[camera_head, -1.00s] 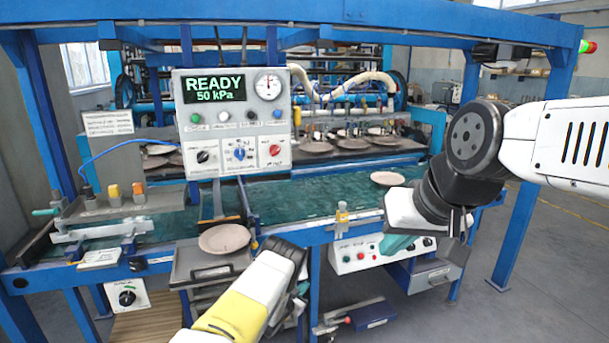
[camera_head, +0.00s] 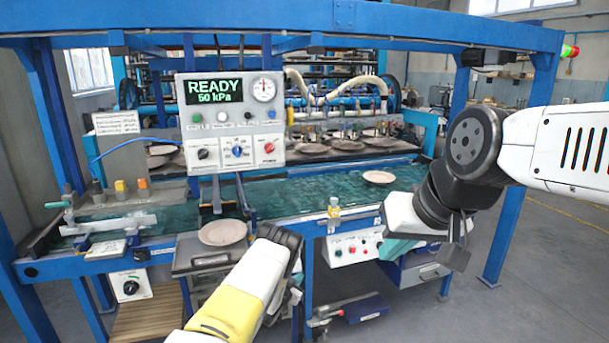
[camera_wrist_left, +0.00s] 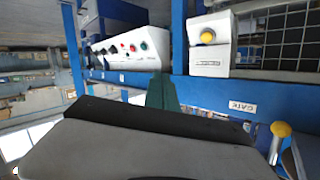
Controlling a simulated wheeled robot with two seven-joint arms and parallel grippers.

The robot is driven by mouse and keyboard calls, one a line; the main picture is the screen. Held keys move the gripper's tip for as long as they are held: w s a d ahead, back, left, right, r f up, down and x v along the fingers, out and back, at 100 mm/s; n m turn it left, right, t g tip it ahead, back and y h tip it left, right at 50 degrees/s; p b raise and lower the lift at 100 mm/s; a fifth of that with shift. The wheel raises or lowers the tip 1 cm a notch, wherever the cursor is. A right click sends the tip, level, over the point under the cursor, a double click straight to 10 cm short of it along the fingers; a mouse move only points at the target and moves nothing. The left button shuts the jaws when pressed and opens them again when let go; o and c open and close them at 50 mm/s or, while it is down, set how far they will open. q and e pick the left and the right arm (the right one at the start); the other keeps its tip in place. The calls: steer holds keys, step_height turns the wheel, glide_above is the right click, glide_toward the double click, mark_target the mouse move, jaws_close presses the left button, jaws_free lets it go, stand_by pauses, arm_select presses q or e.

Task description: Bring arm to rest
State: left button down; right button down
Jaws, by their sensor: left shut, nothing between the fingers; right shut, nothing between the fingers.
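My left arm, yellow and white, reaches up from the bottom middle of the head view. Its gripper (camera_head: 296,293) is mostly hidden behind the wrist. In the left wrist view the teal fingers of the left gripper (camera_wrist_left: 161,94) are together with nothing between them. My right arm comes in from the right and bends down. Its gripper (camera_head: 400,248) shows teal fingers, shut and empty, in front of the machine's front edge. Both grippers are apart from the plates.
The blue-framed machine has a control panel (camera_head: 228,122) reading READY 50 kPa. One plate (camera_head: 223,233) lies on a grey tray left of my left wrist; another plate (camera_head: 379,177) lies on the green bed. A button box (camera_head: 350,250) hangs below. Open floor (camera_head: 545,260) lies right.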

arm_select(q)
steer(key=w+a+r+n+y, duration=0.1)
steer(key=a+r+n+y, duration=0.15)
steer(key=r, duration=0.55)
steer(key=w+a+r+n+g+y, duration=0.1)
steer(key=a+r, duration=0.3)
steer(key=r, duration=0.4)
steer(key=w+a+r+n+y, duration=0.1)
steer(key=a+r+n, duration=0.15)
steer(key=r, duration=0.55)
steer(key=s+a+r+g, duration=0.1)
steer(key=s+a+r, duration=0.15)
steer(key=r, duration=0.35)
steer(key=s+a+r, duration=0.1)
steer(key=s+r, duration=0.3)
steer(key=r, duration=0.1)
steer(key=s+r+n+g, duration=0.2)
steer(key=s+r, duration=0.6)
steer(key=s, duration=0.2)
steer(key=s+r+g, duration=0.1)
steer(key=s+r, duration=0.1)
steer(key=s, duration=1.5)
steer(key=s+r+g, duration=0.2)
steer(key=s+r, duration=0.1)
steer(key=s, duration=1.4)
steer(key=shift+s+d+m+g, duration=0.25)
steer(key=shift+d+m+g, duration=0.05)
steer(key=shift+m, duration=0.1)
steer(key=shift+h, duration=0.25)
